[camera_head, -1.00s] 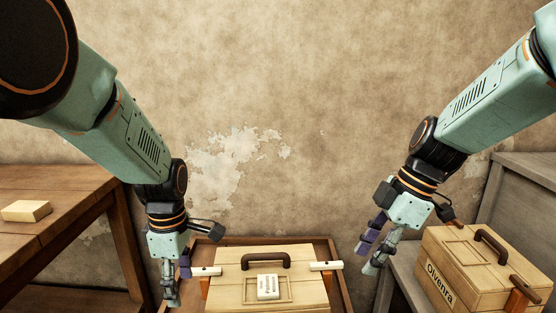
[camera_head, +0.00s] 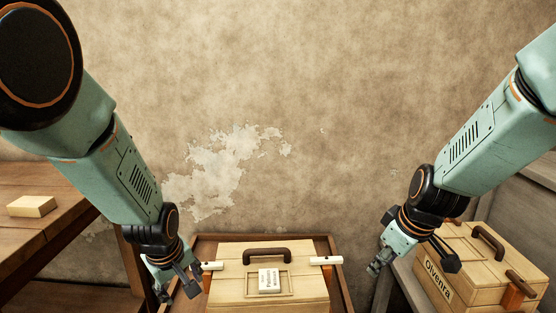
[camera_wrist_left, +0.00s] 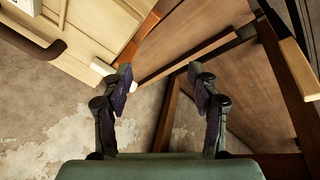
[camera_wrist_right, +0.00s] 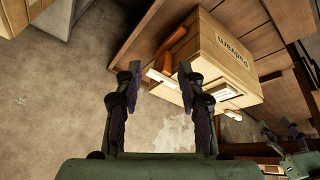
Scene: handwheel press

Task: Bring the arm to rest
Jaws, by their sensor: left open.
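My left gripper (camera_head: 176,292) hangs open and empty just left of the middle wooden box (camera_head: 230,289), close to its left white-ended handle (camera_head: 212,266). In the left wrist view its two fingers (camera_wrist_left: 160,82) stand apart with nothing between them. My right gripper (camera_head: 379,263) is between the middle box and the right box, above the gap, and holds nothing. Its fingers (camera_wrist_right: 157,80) stand apart in the right wrist view. A box with a label (camera_wrist_right: 218,62) lies beyond them there.
The "Olvenra" box (camera_head: 468,262) stands on a grey bench at the right. A brown tray-like stand (camera_head: 205,243) holds the middle box. A wooden table (camera_head: 70,215) with a pale block (camera_head: 32,206) is at the left. The stained wall is behind; the space above the boxes is clear.

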